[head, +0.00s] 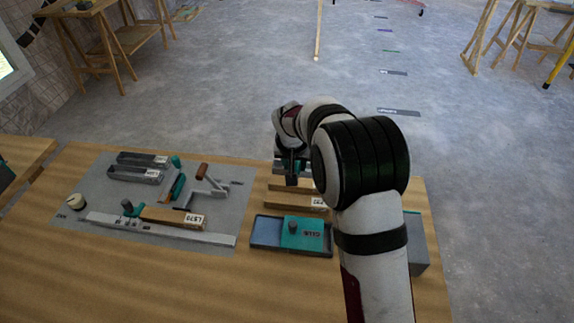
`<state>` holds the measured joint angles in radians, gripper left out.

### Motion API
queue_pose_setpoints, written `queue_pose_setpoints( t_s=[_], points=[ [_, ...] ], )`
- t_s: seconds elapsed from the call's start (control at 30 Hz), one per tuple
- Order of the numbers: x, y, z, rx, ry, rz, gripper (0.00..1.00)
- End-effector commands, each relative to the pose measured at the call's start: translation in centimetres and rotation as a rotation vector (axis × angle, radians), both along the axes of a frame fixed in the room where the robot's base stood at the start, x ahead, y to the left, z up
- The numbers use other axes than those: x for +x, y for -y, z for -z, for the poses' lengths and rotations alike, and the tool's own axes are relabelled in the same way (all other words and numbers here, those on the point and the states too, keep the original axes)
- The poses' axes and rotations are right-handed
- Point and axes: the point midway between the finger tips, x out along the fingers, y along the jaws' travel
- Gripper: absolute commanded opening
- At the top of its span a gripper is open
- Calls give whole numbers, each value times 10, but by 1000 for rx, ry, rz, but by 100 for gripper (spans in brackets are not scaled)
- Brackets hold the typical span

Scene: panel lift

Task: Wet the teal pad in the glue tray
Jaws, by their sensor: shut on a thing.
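The glue tray (267,231) is a shallow dark tray with a blue inside, near the table's front right. A teal block (290,241) with a dark round knob and a printed mark sits over its right part; I cannot tell whether this is the pad or a cover. The blue left part is open to view. My gripper (291,171) is behind the tray, pointing down over the table, partly hidden by my arm. It is shut on a small dark grey piece (292,181) with teal beside it; its underside and full shape are unclear.
Wooden strips (285,200) lie between the gripper and tray. A grey box stands right of my arm.

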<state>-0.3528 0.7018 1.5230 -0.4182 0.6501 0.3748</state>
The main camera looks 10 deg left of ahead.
Motion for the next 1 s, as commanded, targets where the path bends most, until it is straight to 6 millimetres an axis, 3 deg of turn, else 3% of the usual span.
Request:
queue_pose_setpoints(
  t_s=[0.07,0.1,0.3,0.53,0.67,0.9,1.0],
  points=[
    [0,0,0,0,0,0,0],
    [0,0,0,0,0,0,36],
    [0,-1,0,0,0,0,0],
    [-11,-8,6,-2,-2,116,0],
    [-37,-22,16,-5,0,410,0],
    [-100,-45,25,-3,4,1240,0],
    [-117,-49,24,-1,3,1463,0]
  ],
)
